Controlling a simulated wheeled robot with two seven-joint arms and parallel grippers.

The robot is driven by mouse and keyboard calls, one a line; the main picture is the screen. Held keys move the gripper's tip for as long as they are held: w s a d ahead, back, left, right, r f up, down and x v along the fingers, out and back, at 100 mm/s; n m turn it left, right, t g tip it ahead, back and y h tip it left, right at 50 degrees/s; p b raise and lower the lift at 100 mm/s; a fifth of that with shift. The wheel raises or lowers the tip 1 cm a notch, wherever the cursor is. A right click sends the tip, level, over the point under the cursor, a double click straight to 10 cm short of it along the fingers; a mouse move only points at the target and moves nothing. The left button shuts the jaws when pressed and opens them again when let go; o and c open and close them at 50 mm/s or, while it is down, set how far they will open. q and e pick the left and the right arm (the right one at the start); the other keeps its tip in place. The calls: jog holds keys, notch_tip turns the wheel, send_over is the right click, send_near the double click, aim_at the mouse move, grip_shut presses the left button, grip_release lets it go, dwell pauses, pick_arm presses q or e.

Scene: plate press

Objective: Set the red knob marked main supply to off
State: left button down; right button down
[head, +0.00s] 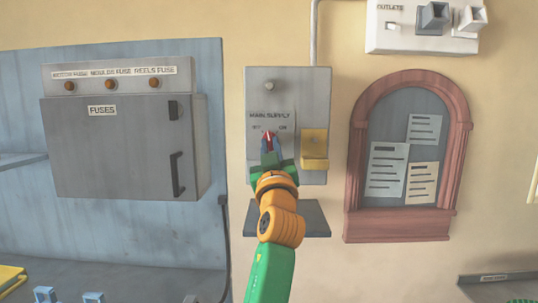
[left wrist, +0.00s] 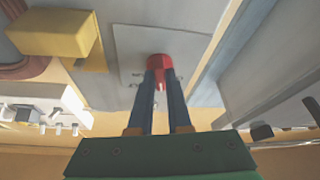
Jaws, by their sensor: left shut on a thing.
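The red knob (head: 269,138) sits on a grey panel (head: 290,93) marked MAIN SUPPLY, below the words OFF on the left and ON on the right. My left gripper (head: 269,152) is at the knob, its fingers shut on it. In the left wrist view, the two dark fingers (left wrist: 160,78) close on the red knob (left wrist: 159,62) from both sides. The fingers cover most of the knob in the head view, so I cannot tell its pointing direction. My right gripper is not in view.
A yellow box (head: 314,145) sticks out just right of the knob. A small grey shelf (head: 315,218) juts out below the panel. A grey fuse cabinet (head: 120,145) stands to the left, an arched notice board (head: 355,150) to the right.

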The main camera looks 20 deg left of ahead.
pick_arm(q)
jog(key=n, duration=0.2)
jog(key=n+g+y, duration=0.1)
jog(key=n, duration=0.1)
jog(key=shift+d+r+y+p, duration=0.15)
jog(key=shift+r+y+p, duration=0.05)
jog(key=shift+y+p, duration=0.15)
jog(key=shift+n+g+y+p, duration=0.4)
jog(key=shift+n+g+p, duration=0.1)
jog(key=shift+n, duration=0.7)
jog(key=shift+n+g+y+p, duration=0.4)
jog(key=shift+n+g, duration=0.1)
jog(key=shift+n, duration=0.7)
jog(key=c, duration=1)
grip_release()
jog(key=shift+o, duration=0.7)
jog(key=shift+w, duration=0.15)
jog(key=shift+d+f, duration=0.1)
jog(key=shift+f, duration=0.05)
